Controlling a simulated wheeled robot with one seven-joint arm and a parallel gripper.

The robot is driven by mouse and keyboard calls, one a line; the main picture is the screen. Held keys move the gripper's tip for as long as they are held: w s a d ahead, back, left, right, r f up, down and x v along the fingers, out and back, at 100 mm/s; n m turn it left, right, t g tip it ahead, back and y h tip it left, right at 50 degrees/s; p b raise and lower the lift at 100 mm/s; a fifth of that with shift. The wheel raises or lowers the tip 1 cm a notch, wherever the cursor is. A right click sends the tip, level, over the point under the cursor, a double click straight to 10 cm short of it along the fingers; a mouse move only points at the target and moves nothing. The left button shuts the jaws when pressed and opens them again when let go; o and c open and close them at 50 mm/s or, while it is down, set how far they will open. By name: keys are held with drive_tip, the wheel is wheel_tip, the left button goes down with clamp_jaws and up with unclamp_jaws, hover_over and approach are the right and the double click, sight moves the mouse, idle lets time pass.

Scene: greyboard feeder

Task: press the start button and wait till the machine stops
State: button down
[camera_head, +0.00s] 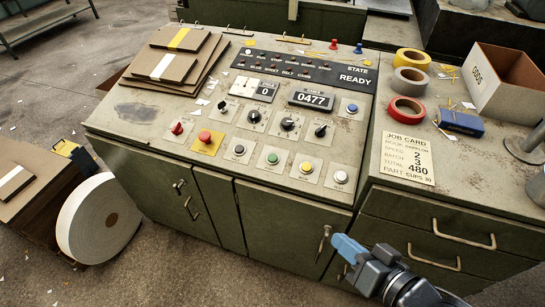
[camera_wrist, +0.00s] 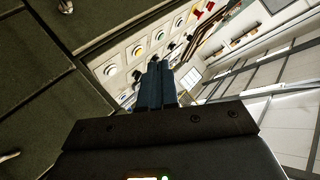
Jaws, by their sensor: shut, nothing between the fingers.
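The control panel (camera_head: 230,170) is the worn top of a green cabinet, with several buttons and knobs. The state display (camera_head: 354,78) reads READY. A counter (camera_head: 311,99) reads 0477. My gripper (camera_head: 345,246) is shut and empty in front of the cabinet, apart from the buttons. In the wrist view its blue fingers (camera_wrist: 157,82) point toward the panel.
A red mushroom button (camera_head: 205,137) sits on a yellow plate left of the front row. A job card (camera_head: 407,158), tape rolls (camera_head: 407,110), a blue box (camera_head: 459,123) and an open carton (camera_head: 490,85) lie to the right. Board stacks (camera_head: 180,60) lie at the back left.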

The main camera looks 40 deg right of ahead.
drive_tip(key=w+d+f+m+g, duration=0.15)
drive_tip(key=w+m, duration=0.25)
drive_tip(key=w, duration=0.5)
drive_tip(key=w+d+f+m, duration=0.15)
drive_tip(key=w+m, duration=0.25)
drive_tip(key=w, duration=0.4)
drive_tip(key=w+r+m, duration=0.2)
drive_tip(key=w+m, duration=0.1)
drive_tip(key=w, duration=0.4)
drive_tip(key=w+r+m+g+y, duration=0.1)
drive_tip(key=w+r+m, duration=0.2)
drive_tip(key=w, duration=0.3)
drive_tip(key=shift+w+d+r+m+y, duration=0.25)
drive_tip(key=shift+w+d+m+y, duration=0.05)
drive_tip(key=shift+w+d, duration=0.1)
drive_tip(key=b, duration=0.5)
hover_over(273, 157)
drive_tip(key=s+a, duration=0.1)
drive_tip(key=s, duration=0.1)
drive_tip(key=f, duration=0.6)
drive_tip(key=shift+a+f, duration=0.2)
drive_tip(key=shift+f, duration=0.05)
drive_tip(key=shift+w+d+f+b, duration=0.15)
drive_tip(key=shift+f+b, duration=0.05)
drive_tip(key=shift+f, duration=0.3)
drive_tip(key=shift+w+d+f+b, duration=0.1)
drive_tip(key=shift+d+f+b, duration=0.1)
drive_tip(key=shift+f, duration=0.3)
drive_tip(key=shift+f, duration=0.15)
